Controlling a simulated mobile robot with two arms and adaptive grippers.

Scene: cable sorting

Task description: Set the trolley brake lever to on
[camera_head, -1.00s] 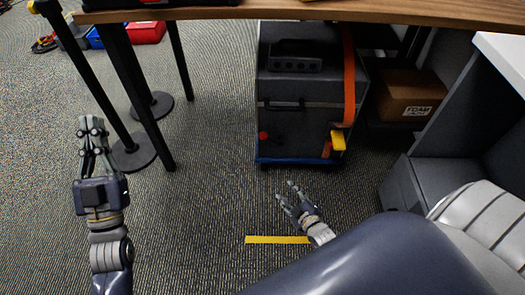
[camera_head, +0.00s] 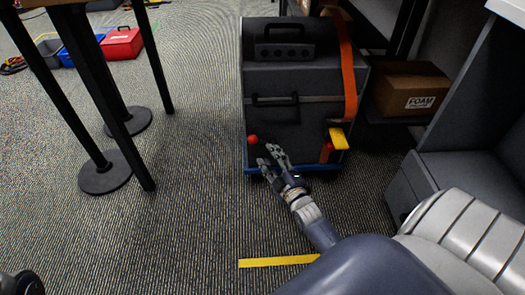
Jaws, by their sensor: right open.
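A yellow piece (camera_head: 338,138) hangs by the orange strap (camera_head: 348,80) at the case's right. A cardboard box (camera_head: 408,92) stands on the right. Black posts (camera_head: 127,165) stand left. A yellow floor strip (camera_head: 278,261) lies in front; carpet between is clear.

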